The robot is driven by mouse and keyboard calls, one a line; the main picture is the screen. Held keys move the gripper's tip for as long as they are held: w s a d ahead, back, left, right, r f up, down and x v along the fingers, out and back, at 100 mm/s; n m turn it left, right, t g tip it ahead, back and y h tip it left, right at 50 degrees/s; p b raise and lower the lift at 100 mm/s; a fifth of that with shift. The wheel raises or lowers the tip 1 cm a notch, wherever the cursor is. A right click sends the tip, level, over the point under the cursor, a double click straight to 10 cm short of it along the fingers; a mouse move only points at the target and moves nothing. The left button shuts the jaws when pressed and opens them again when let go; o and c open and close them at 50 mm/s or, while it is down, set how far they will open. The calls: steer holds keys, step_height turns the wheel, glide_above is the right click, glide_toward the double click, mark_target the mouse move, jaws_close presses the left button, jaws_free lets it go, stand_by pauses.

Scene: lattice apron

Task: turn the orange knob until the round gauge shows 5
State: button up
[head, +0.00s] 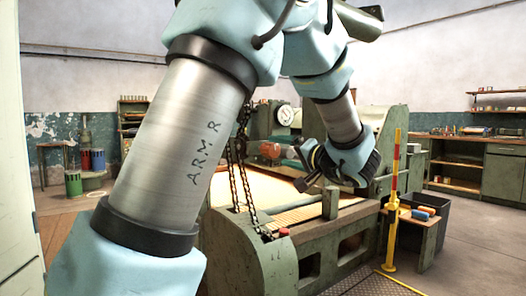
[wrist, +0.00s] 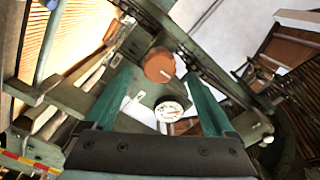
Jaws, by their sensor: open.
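The orange knob (wrist: 158,65) is a round disc with a pale mark on its face. In the wrist view it is just beyond and between the tips of my gripper (wrist: 157,78), whose two teal fingers are spread apart with nothing between them. In the head view the knob (head: 270,150) shows small, left of my gripper (head: 300,168). The round gauge (wrist: 170,111) has a white face and sits below the knob in the wrist view. It also shows in the head view (head: 285,115). Its reading is too small to tell.
A green machine (head: 265,262) with a slatted bed stands under my arm. Chains (head: 238,165) hang at its left. A yellow post (head: 393,205) with a red band stands at the right, near a dark bin (head: 425,222). Floor is open farther right.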

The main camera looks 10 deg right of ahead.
mark_target(266, 149)
steer(key=p+x, duration=0.1)
steer(key=x, duration=0.7)
steer(key=shift+f, duration=0.1)
steer(key=c, duration=1.4)
